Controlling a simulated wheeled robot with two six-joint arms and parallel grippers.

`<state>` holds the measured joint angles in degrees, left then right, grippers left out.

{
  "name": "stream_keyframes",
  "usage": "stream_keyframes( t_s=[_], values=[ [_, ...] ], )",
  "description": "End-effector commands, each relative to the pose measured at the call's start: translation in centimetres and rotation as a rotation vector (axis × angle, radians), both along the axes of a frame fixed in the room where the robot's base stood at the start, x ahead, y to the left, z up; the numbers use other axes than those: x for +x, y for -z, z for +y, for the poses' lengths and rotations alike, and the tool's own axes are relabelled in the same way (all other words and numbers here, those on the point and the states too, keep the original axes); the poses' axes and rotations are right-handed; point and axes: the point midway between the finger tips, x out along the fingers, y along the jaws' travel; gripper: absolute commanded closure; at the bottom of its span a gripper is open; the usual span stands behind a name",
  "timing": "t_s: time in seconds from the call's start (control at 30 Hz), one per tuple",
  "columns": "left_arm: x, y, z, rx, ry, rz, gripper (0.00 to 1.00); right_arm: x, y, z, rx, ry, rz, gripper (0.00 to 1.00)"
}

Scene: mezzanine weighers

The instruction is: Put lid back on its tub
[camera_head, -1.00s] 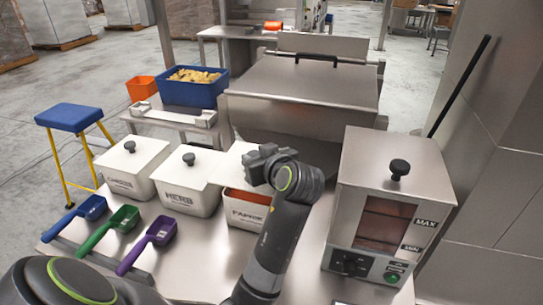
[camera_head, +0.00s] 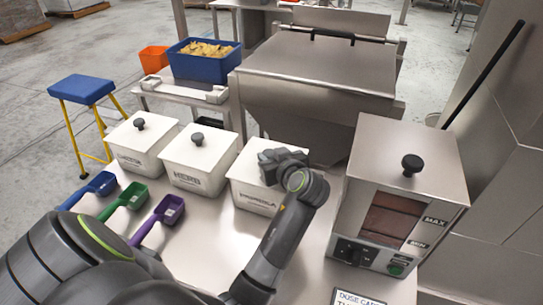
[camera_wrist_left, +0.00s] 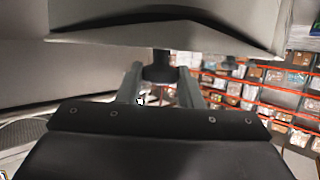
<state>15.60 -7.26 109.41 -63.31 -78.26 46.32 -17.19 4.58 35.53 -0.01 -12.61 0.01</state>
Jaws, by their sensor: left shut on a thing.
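The white paprika tub (camera_head: 256,194) stands on the steel bench, right of two similar tubs. Its white lid (camera_head: 246,164) lies over its mouth and looks level. The red contents are covered. I cannot tell whether the rim is fully seated. My left gripper (camera_head: 270,160) is shut on the lid's dark knob, which the gripper hides in the head view. In the left wrist view the knob (camera_wrist_left: 158,68) sits between the two fingers (camera_wrist_left: 160,88), with the pale lid (camera_wrist_left: 170,24) beyond it. My right gripper is out of view.
The herb tub (camera_head: 197,170) and another lidded tub (camera_head: 138,150) stand to the left. Blue (camera_head: 101,184), green (camera_head: 133,196) and purple (camera_head: 169,210) scoops lie in front. A steel machine with a window (camera_head: 396,195) stands close on the right. A large steel hopper (camera_head: 320,70) is behind.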

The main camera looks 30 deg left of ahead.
Motion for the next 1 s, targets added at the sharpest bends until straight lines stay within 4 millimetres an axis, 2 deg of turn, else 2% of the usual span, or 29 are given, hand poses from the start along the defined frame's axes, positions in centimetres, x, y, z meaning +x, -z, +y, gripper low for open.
stream_keyframes(
  t_s=[0.37, 0.4, 0.53, 1.0],
  values=[
    [0.01, 0.53, -0.01, 0.000, 0.000, -0.001, 0.91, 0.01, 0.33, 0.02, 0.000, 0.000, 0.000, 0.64],
    [0.01, 0.43, -0.02, 0.000, 0.000, -0.001, 0.63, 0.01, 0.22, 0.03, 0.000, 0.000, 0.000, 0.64],
    [0.01, 0.40, -0.02, 0.000, 0.000, -0.001, 0.46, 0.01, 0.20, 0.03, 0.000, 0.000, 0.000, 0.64],
    [0.11, -0.25, -0.04, -0.001, 0.003, -0.001, 0.45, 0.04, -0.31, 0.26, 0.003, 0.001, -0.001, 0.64]
  ],
)
